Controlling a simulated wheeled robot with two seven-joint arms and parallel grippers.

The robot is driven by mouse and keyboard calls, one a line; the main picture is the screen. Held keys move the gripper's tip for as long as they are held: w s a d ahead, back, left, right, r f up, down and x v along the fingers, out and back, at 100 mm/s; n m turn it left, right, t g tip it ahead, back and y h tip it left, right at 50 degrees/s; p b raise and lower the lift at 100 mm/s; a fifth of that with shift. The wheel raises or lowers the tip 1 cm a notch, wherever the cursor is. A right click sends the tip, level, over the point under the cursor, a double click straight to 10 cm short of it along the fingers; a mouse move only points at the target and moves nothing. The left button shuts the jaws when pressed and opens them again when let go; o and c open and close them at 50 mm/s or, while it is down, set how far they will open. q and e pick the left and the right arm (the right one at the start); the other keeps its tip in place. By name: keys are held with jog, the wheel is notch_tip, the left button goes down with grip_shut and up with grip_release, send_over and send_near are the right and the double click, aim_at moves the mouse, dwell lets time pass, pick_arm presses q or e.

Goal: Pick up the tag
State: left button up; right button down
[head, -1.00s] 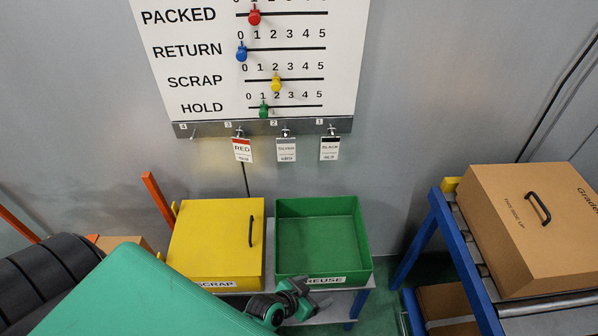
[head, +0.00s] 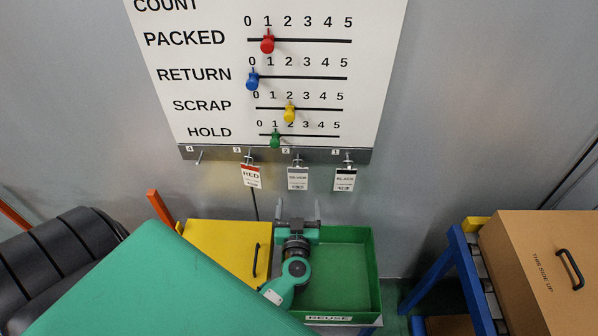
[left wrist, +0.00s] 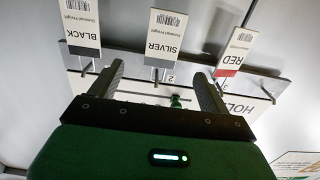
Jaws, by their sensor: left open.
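Three tags hang from hooks on the rail under the count board: a red-topped RED tag (head: 251,177), a grey-topped SILVER tag (head: 298,179) and a black-topped BLACK tag (head: 345,180). My left gripper (head: 298,205) is open and empty, fingers pointing up toward the wall, just below the SILVER tag. In the left wrist view the picture is upside down: the SILVER tag (left wrist: 165,38) is ahead between the two spread fingers (left wrist: 158,82). The BLACK tag (left wrist: 80,25) is at left and the RED tag (left wrist: 235,55) at right. My right gripper is not seen.
The rail (head: 220,153) has an empty hook at 4. Below stand a yellow SCRAP box (head: 220,240) with a handle and an open, empty green REUSE bin (head: 345,285). A cardboard box (head: 535,260) sits on a blue-framed roller stand (head: 465,270) at right.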

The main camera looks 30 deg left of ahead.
aim_at(298, 178)
pick_arm(q)
jog(key=p+x, duration=0.1)
jog(key=x, duration=0.6)
jog(key=shift+w, duration=0.15)
jog(key=shift+w+a+r, duration=0.1)
jog(key=shift+w+a, duration=0.2)
jog(key=shift+w, duration=0.05)
jog(key=shift+w+a+r+p, duration=0.1)
jog(key=shift+w+a+p, duration=0.15)
jog(key=shift+p, duration=0.1)
jog(key=x, duration=0.4)
jog(key=shift+a+f+p, duration=0.15)
jog(key=shift+f+p, duration=0.1)
jog(key=shift+p, duration=0.15)
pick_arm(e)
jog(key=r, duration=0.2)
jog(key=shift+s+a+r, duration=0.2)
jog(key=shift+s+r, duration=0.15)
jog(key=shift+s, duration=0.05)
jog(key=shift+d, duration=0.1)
pick_arm(q)
jog(key=c, duration=1.1)
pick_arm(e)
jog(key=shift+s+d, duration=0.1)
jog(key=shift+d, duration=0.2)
